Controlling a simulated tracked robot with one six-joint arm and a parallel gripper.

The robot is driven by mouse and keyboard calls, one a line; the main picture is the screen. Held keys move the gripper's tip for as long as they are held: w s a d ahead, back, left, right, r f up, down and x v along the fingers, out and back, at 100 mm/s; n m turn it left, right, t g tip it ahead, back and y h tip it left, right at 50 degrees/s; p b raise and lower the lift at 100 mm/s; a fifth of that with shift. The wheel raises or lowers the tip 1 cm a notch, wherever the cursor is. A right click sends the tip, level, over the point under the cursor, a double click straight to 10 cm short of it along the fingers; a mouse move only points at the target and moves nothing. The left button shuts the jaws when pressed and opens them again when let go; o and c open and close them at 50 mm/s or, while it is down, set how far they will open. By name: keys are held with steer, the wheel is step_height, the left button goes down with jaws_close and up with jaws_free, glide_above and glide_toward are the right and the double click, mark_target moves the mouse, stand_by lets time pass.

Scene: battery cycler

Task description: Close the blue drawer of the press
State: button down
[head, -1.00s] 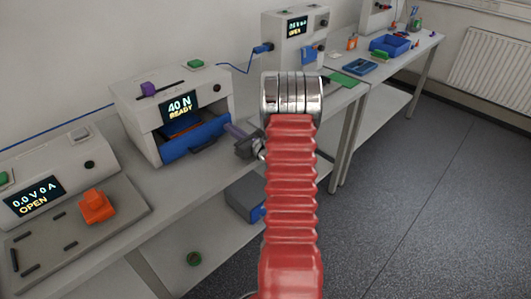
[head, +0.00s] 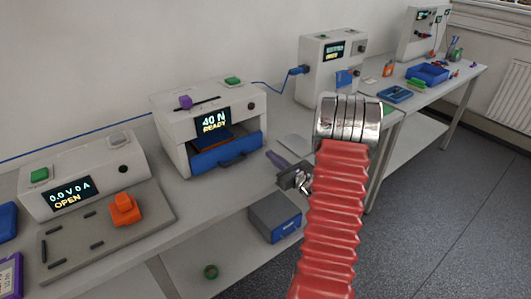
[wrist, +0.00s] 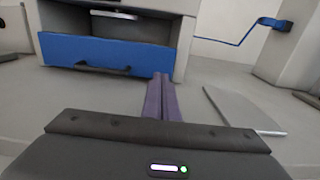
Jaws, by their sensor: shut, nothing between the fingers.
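The press (head: 172,130) is a pale box on the bench with a "40 N READY" display. Its blue drawer (head: 228,158) is pulled out, with the tray interior partly showing behind the front. In the wrist view the blue drawer front (wrist: 70,50) with its dark handle fills the upper left. My gripper (head: 270,155) is shut and empty, just in front of and right of the drawer's right end. Its purple fingers (wrist: 161,78) point toward the drawer's lower right corner in the wrist view. I cannot tell whether they touch it.
Left of the press stand a "0.0 V 0 A OPEN" unit (head: 85,168) and a grey plate with an orange block (head: 124,209). Right is another pale machine (head: 325,70) with a blue cable. A blue-fronted box (head: 275,217) sits beneath the bench. Bench in front of the drawer is clear.

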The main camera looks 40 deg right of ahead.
steer(key=s, duration=0.4)
steer(key=s+a, duration=0.1)
steer(key=s, duration=0.1)
steer(key=shift+s, duration=0.4)
